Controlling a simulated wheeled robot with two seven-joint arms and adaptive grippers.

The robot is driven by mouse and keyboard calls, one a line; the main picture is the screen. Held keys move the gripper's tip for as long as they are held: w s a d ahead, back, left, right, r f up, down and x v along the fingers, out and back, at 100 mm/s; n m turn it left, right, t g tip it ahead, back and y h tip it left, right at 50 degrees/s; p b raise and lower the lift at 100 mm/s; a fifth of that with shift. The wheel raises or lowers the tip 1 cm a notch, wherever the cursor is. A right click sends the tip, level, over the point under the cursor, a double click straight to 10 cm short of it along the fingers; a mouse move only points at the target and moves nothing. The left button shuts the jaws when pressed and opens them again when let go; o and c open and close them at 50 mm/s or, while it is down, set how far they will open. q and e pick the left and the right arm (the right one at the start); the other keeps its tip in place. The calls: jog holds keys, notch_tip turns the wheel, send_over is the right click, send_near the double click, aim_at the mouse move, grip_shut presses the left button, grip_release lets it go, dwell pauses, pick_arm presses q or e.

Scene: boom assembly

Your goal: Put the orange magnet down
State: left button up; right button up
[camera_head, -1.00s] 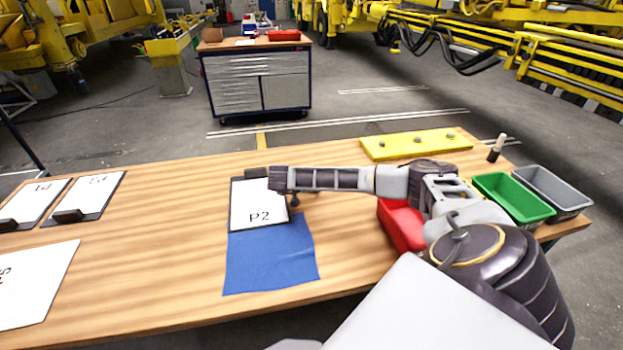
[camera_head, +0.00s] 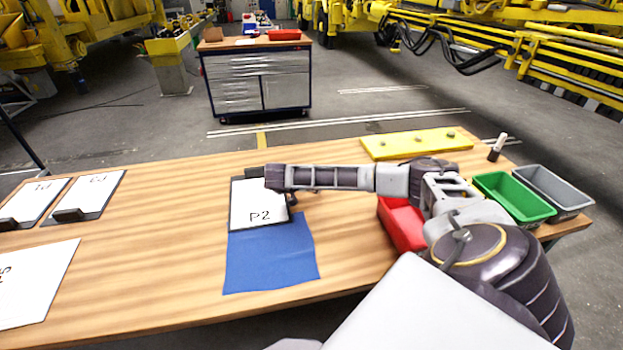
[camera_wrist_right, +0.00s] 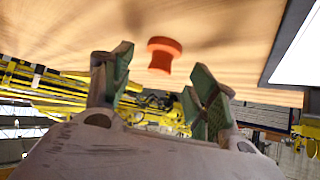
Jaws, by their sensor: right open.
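The orange magnet (camera_wrist_right: 163,55) shows in the right wrist view as a small spool shape against the wooden table top, just beyond and between my right fingertips. It appears clear of both fingers. I cannot tell exactly how it touches the table. My right gripper (camera_wrist_right: 160,82) is open with green-padded fingers apart. In the head view my right arm reaches left across the table, with its gripper (camera_head: 262,175) at the top edge of the P2 clipboard (camera_head: 258,206). The magnet is hidden there. My left gripper is out of view.
A blue cloth (camera_head: 270,260) lies below the P2 clipboard. Two more clipboards (camera_head: 92,193) lie at the left. A red bin (camera_head: 402,225), green bin (camera_head: 515,197), grey bin (camera_head: 555,190) and yellow plate (camera_head: 415,144) are at the right. Bare table (camera_head: 165,230) lies left of P2.

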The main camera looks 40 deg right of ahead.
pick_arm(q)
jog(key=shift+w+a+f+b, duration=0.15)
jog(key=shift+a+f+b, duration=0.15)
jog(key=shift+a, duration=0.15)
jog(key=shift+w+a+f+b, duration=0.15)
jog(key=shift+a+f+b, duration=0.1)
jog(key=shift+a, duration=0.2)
pick_arm(e)
jog(key=v, duration=1)
jog(key=shift+r, duration=0.15)
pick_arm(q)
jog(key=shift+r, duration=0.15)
pick_arm(e)
jog(key=shift+a+r, duration=0.1)
